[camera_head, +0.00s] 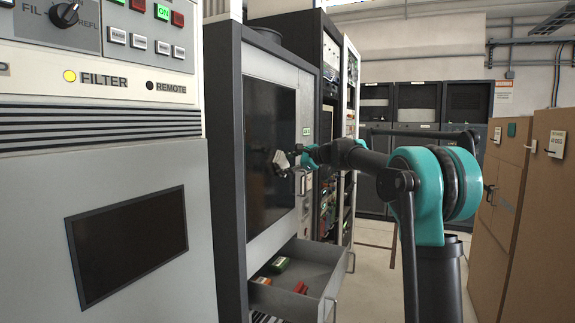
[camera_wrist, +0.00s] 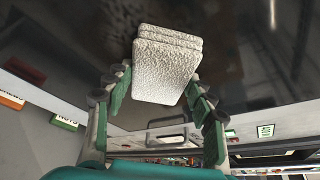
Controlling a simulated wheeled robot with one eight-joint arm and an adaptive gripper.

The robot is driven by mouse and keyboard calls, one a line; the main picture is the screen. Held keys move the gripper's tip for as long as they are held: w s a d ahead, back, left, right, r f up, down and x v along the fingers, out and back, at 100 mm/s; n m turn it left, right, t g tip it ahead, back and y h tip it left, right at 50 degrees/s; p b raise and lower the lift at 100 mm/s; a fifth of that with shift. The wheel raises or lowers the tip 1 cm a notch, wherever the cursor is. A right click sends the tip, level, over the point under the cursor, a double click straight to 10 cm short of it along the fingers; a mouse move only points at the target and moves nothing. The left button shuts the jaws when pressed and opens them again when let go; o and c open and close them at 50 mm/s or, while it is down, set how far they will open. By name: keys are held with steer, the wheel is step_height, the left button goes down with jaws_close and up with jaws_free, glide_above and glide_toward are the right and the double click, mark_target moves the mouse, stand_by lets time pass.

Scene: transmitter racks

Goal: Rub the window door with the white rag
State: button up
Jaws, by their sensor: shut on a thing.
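The white rag (camera_wrist: 165,72) is a thick, folded, rough-textured pad. My gripper (camera_wrist: 160,88) is shut on it, with a green finger on each side in the wrist view. In the head view my gripper (camera_head: 290,159) and the small pale rag (camera_head: 281,162) are in front of the window door (camera_head: 268,125), a tall dark glass pane in a light frame on the rack. In the wrist view the dark glass (camera_wrist: 75,50) fills the background behind the rag. I cannot tell whether the rag touches the glass.
An open drawer (camera_head: 318,259) below the window door holds red and green items. A grey cabinet (camera_head: 100,220) with a control panel stands at the left. Brown cabinets (camera_head: 520,200) stand at the right. Dark racks (camera_head: 415,105) line the back, with some floor clear between.

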mark_target(280, 158)
steer(key=shift+s+a, duration=0.25)
steer(key=shift+s, duration=0.4)
steer(key=shift+s+a, duration=0.3)
steer(key=shift+s, duration=0.3)
steer(key=shift+s+a, duration=0.25)
steer(key=shift+s, duration=0.4)
steer(key=shift+s+a, duration=0.35)
steer(key=shift+s, duration=0.75)
steer(key=shift+s+a, duration=0.35)
steer(key=shift+s, duration=0.7)
steer(key=shift+s+a, duration=0.35)
steer(key=shift+s, duration=0.75)
steer(key=shift+w+a+r, duration=0.1)
steer(key=shift+r, duration=1.35)
steer(key=shift+w+d, duration=0.45)
steer(key=shift+w, duration=0.65)
steer(key=shift+w+d, duration=0.5)
steer(key=shift+w, duration=0.65)
steer(key=shift+w+d, duration=0.45)
steer(key=shift+w, duration=0.65)
steer(key=w+d, duration=0.2)
steer(key=w, duration=0.5)
steer(key=shift+s, duration=0.2)
steer(key=shift+s+a, duration=0.75)
steer(key=shift+s, duration=1.5)
steer(key=shift+s+a, duration=0.8)
steer(key=shift+s, duration=1.45)
steer(key=shift+s+a, duration=0.75)
steer(key=shift+s, duration=1.5)
